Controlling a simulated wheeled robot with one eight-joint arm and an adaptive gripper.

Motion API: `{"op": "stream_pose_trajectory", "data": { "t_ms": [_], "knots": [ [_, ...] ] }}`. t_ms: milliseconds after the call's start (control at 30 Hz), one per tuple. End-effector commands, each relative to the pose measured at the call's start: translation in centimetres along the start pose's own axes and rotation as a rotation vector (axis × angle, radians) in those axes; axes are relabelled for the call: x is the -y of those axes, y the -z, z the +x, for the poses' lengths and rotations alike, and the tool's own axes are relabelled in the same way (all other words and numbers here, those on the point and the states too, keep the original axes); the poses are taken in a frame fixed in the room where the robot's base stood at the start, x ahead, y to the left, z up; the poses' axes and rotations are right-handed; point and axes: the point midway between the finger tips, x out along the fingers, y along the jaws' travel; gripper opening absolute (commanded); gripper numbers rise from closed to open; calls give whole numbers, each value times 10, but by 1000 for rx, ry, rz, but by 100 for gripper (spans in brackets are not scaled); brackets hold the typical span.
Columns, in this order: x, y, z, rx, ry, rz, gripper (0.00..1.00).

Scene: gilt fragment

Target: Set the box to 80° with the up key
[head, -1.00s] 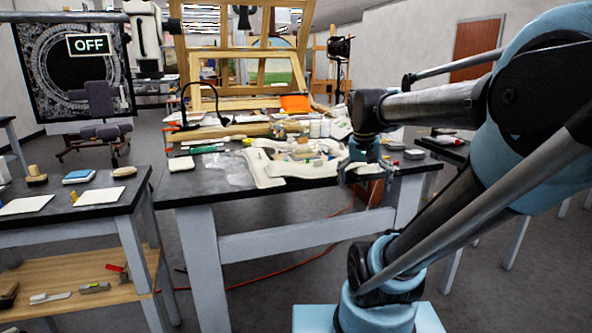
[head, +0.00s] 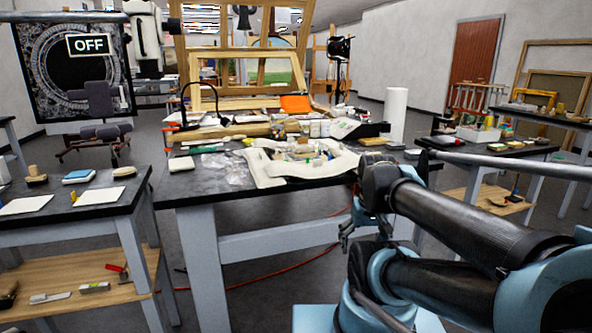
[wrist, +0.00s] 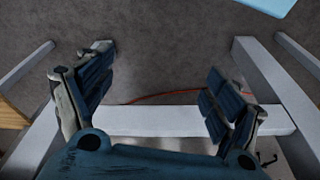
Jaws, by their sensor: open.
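A small dark sign or readout reading "OFF" (head: 89,44) shows at the upper left, over a dark panel with a round carved pattern (head: 45,75). I cannot pick out the box or its up key with certainty in either view. My gripper (head: 346,232) is low in front of the middle worktable (head: 190,190), below the level of its top and near the right end. In the wrist view my gripper (wrist: 158,88) has its two fingers wide apart, with only floor and table frame between and beyond them. It holds nothing.
The middle table carries white padding (head: 268,172), an orange item (head: 295,103), jars and a paper roll (head: 396,113). A left table (head: 60,222) holds cards and blocks. Another table (head: 485,148) stands at right. A red cord (head: 280,270) lies on the floor.

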Motion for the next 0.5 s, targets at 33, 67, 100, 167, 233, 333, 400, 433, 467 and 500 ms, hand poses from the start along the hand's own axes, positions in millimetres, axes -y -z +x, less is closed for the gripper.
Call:
{"op": "stream_pose_trajectory", "data": {
  "t_ms": [33,67,100,167,233,333,400,433,467,500],
  "knots": [
    [0,0,0,0,0,0,59],
    [0,0,0,0,0,0,52],
    [0,0,0,0,0,0,43],
    [0,6,5,10,0,0,30],
    [0,9,6,12,0,1,14],
    [0,8,6,12,0,1,0],
    [0,8,6,12,0,1,0],
    [0,8,6,12,0,1,0],
    [0,8,6,12,0,1,0],
    [0,8,6,12,0,1,0]
  ]
}}
